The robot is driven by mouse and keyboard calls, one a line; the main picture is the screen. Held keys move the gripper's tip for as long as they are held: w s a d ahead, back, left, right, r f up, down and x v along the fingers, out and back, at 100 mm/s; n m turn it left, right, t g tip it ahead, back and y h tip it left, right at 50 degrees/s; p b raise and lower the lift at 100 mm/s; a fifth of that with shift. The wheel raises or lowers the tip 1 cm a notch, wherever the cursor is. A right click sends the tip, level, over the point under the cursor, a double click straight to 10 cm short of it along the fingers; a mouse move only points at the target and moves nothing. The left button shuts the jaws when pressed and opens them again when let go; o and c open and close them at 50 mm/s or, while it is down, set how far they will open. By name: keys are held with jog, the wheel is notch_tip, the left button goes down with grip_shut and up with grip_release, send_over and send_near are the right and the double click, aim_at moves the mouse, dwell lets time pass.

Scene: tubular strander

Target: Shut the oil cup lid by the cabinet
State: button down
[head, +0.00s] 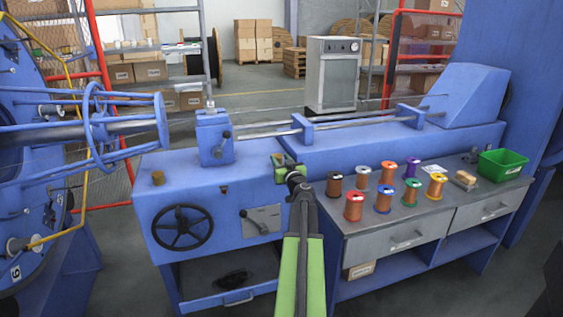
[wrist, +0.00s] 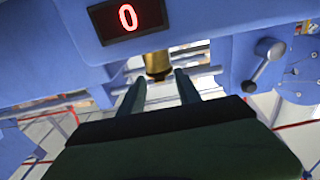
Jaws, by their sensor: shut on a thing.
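My gripper (head: 283,160) is at the blue machine bed, left of the spools. In the wrist view its two dark fingers (wrist: 160,82) stand slightly apart, with a brass cylindrical piece (wrist: 157,64) between and just beyond their tips. The gripper is shut on this brass piece; the exact contact is hard to see. I cannot tell whether the piece is an oil cup or its lid, and my gripper hides the spot in the head view. A grey cabinet (head: 332,75) stands behind the machine.
A red "0" display (wrist: 127,17) and a black-knobbed lever (wrist: 262,65) are close to the gripper in the wrist view. Several wire spools (head: 383,198) and a green bin (head: 502,164) stand on the right bench. A handwheel (head: 182,227) is at the front left.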

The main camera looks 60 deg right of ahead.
jog(key=shift+f+t+h+b, duration=0.35)
jog(key=shift+f+b, duration=0.35)
jog(key=shift+b, duration=0.45)
jog(key=shift+r+b, duration=0.15)
jog(key=shift+b, duration=0.2)
jog(key=shift+r, duration=0.1)
jog(key=c, duration=0.8)
grip_release()
jog(key=shift+c, duration=0.2)
